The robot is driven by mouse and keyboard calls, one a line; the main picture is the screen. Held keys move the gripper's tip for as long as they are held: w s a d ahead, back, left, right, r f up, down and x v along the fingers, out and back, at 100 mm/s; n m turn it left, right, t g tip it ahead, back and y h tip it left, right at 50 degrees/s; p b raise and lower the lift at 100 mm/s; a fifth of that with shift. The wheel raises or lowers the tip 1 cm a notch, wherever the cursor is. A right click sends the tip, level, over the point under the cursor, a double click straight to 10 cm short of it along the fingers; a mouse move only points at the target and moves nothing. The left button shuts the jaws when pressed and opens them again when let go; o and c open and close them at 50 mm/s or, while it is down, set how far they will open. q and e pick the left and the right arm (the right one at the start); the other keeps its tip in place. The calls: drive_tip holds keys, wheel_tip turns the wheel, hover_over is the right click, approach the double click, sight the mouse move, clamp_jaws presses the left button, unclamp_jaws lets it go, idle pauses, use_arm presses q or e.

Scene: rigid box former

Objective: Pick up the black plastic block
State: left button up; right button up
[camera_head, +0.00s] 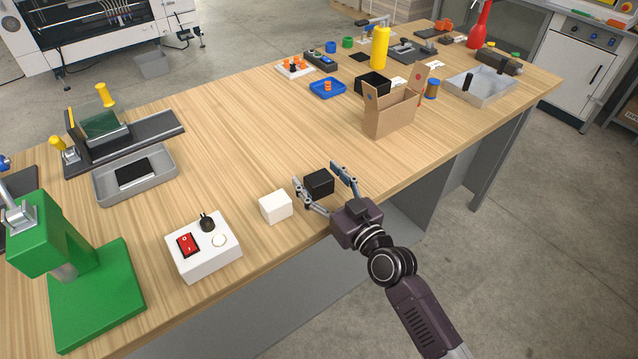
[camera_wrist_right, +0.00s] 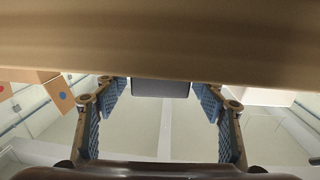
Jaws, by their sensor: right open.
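The black plastic block (camera_head: 319,183) is a small dark cube on the wooden table (camera_head: 250,130), near its front edge. My right gripper (camera_head: 316,178) is open, with one finger on each side of the block. In the right wrist view, the block (camera_wrist_right: 160,88) shows between the two blue-padded fingers of the gripper (camera_wrist_right: 161,104), with visible gaps on both sides. My left gripper is not in view.
A white block (camera_head: 276,207) stands just left of the right gripper. A white switch box (camera_head: 204,247) and a green press (camera_head: 95,290) are farther left. A cardboard box (camera_head: 390,115) stands behind to the right. The table's middle is clear.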

drive_tip(key=c, duration=1.3)
drive_tip(key=shift+c, duration=0.2)
